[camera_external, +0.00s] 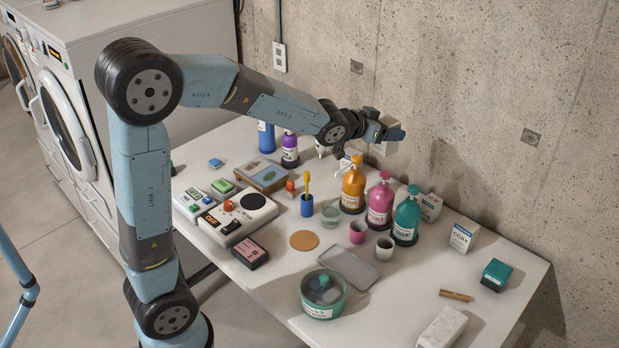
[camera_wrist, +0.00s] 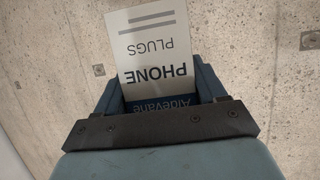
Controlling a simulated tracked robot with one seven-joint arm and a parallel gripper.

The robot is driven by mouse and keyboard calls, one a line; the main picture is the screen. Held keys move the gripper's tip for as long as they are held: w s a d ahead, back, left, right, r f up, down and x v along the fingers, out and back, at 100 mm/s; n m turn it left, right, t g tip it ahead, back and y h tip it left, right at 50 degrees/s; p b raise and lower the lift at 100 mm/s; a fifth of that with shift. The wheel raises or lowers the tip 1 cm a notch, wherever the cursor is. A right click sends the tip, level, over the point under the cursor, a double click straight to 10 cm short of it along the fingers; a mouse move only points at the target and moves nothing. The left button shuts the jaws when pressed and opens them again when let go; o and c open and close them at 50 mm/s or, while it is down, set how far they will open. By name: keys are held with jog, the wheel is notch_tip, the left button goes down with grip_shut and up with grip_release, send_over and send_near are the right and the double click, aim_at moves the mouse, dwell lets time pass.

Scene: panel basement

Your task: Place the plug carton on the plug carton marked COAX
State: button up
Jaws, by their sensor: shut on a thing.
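My gripper (camera_external: 393,134) is shut on a white plug carton (camera_external: 384,148) and holds it in the air near the wall, above the back of the table. In the wrist view the carton (camera_wrist: 155,45) stands between the fingers, with upside-down PHONE PLUGS lettering and a blue band reading Aldevane. The plug carton marked COAX (camera_external: 462,238) is white and stands upright at the right rear of the table, apart from the held carton and well to its right. Its top looks clear.
Orange (camera_external: 353,188), pink (camera_external: 379,204) and teal (camera_external: 407,217) pump bottles stand along the back. Another carton (camera_external: 431,207) stands behind the teal bottle. A teal box (camera_external: 495,275) lies right of the COAX carton. A brown stick (camera_external: 455,295) and pale block (camera_external: 441,328) lie in front.

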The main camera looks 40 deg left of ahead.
jog(key=s+d+f+m+h, duration=0.1)
jog(key=s+d+m+h, duration=0.1)
jog(key=d, duration=1.7)
send_over(468, 224)
jog(key=shift+g, duration=0.4)
jog(key=shift+f, duration=9.15)
jog(key=o, duration=1.1)
jog(key=shift+f, duration=0.1)
